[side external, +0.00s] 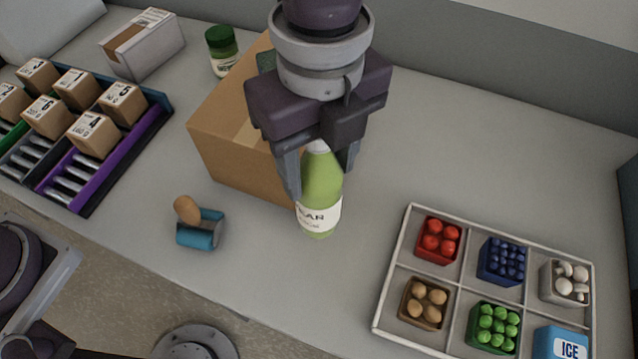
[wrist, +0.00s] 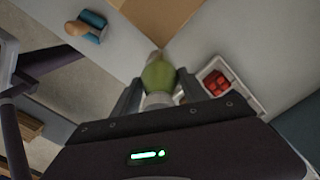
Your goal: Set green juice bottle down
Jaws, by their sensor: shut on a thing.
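The green juice bottle (side external: 320,187) is upright in the side external view, with a white label and a pale cap. It is just in front of the cardboard box. My gripper (side external: 318,175) is above it, pointing down, with its fingers shut on the bottle's upper part. In the wrist view the bottle (wrist: 158,78) sits between my two fingers (wrist: 158,95). The bottle's base is near the grey counter (side external: 270,270); I cannot tell whether it touches. The top of the bottle is partly hidden by my gripper.
A cardboard box (side external: 225,135) stands close behind the bottle. A white divided tray (side external: 392,290) with small produce crates is at the right. A blue stamp-like item with a wooden knob (side external: 200,232) lies at left. A rack of small boxes (side external: 130,160) is far left. Counter between is clear.

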